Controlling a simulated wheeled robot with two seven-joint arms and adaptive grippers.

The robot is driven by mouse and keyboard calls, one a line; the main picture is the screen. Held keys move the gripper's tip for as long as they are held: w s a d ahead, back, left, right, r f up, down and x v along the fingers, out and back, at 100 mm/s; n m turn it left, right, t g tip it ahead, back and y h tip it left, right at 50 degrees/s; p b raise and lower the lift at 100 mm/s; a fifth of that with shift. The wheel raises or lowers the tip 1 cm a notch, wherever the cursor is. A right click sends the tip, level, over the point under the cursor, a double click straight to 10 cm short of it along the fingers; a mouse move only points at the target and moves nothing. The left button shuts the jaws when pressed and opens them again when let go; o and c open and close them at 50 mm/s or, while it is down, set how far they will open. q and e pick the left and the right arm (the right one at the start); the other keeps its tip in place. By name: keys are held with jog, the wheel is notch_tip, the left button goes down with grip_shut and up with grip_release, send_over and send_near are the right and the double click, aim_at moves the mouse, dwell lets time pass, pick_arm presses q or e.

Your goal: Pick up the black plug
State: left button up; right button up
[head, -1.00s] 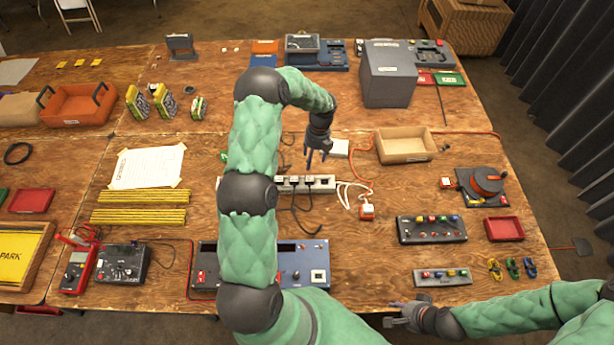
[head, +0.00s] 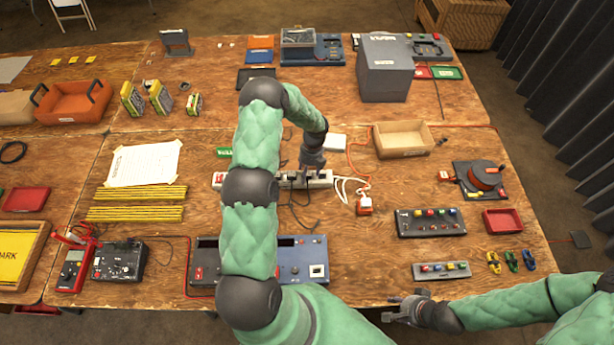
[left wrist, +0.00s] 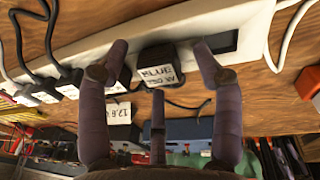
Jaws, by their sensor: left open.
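A black plug (left wrist: 157,60) with a white label reading "BLUE 750 W" sits in the pale power strip (left wrist: 82,62) in the left wrist view. My left gripper (left wrist: 160,48) is open, with one finger on each side of this plug and a third finger below it in the picture. I cannot tell if the fingers touch it. In the head view my left gripper (head: 312,163) is low over the power strip (head: 325,179) and hides part of it. My right gripper (head: 391,309) has its fingers apart and is empty at the table's front edge.
More labelled black plugs (left wrist: 115,84) with black cords stand in the strip beside the gripper. White cords (head: 342,188) and a white-and-orange plug (head: 364,205) lie at its right end. A cardboard tray (head: 402,140) stands behind to the right.

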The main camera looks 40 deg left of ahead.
pick_arm(q)
grip_shut()
